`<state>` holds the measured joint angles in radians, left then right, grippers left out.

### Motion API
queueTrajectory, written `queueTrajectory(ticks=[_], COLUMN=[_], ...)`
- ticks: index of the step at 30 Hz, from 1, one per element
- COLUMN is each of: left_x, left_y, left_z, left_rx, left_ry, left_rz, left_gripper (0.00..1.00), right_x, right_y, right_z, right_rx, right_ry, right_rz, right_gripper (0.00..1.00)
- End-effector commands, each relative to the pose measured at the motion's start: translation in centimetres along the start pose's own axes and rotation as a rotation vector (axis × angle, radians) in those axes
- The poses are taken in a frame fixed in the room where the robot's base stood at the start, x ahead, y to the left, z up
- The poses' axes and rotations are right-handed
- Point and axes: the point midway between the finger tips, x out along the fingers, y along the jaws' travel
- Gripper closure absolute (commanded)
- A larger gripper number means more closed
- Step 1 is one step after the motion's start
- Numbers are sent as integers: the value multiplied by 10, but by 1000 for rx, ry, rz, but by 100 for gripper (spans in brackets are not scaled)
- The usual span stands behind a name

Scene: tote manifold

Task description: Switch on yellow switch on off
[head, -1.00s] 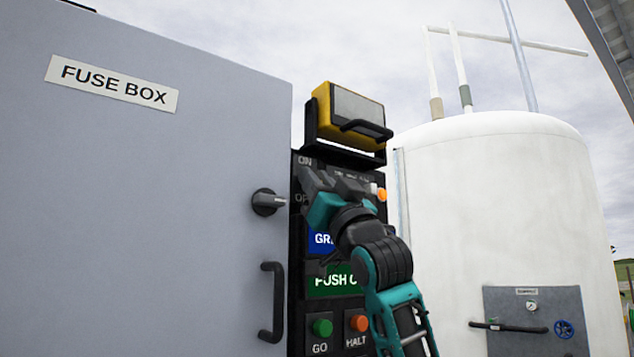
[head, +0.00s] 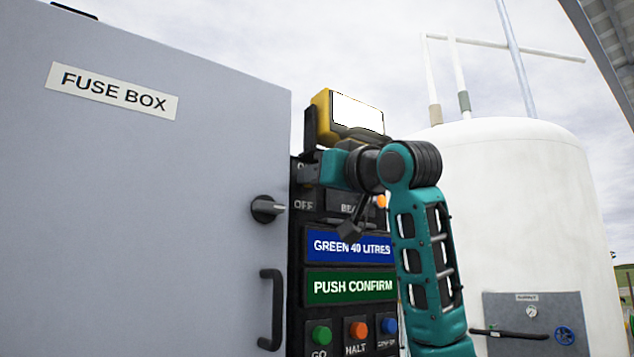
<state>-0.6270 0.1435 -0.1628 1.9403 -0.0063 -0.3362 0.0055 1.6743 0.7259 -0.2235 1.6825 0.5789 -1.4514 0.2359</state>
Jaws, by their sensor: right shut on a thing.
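A yellow-cased lamp (head: 322,116) stands on top of the black control panel (head: 297,240), and its face (head: 357,112) is bright white. The panel carries an ON label, mostly covered, and an OFF label (head: 303,206) below it. My right gripper (head: 312,168) is at the panel's upper left, beside the ON label and just under the lamp. It is shut on what appears to be the on/off switch, which its fingers and teal body hide. My left gripper is not in view.
A grey fuse box (head: 150,220) with a knob (head: 267,208) and black handle (head: 270,308) stands close on the left. Green, orange and blue buttons (head: 355,331) sit low on the panel. A white tank (head: 520,220) stands at the right.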

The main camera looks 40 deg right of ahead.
Motion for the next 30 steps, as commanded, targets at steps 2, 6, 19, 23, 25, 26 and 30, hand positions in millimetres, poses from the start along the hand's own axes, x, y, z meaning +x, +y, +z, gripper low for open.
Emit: queueTrajectory(ticks=[2, 6, 19, 23, 25, 26, 30], left_x=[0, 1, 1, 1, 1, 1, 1], left_y=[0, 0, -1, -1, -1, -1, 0], left_z=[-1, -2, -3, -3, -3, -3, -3], left_rx=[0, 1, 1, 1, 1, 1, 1], left_ry=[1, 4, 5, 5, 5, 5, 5], left_rz=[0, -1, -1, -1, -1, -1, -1], left_gripper=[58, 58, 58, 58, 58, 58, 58], right_x=[0, 2, 6, 6, 6, 6, 6], right_y=[0, 0, 0, 0, 0, 0, 0], right_z=[-6, -8, -11, -12, -12, -12, -13], right_rx=[3, 3, 2, 1, 1, 1, 2], right_ry=[-55, -154, -311, -319, -320, -320, -318], right_rz=[-2, -1, 0, 0, 0, 0, 1], right_gripper=[100, 100, 100, 100, 100, 100, 100])
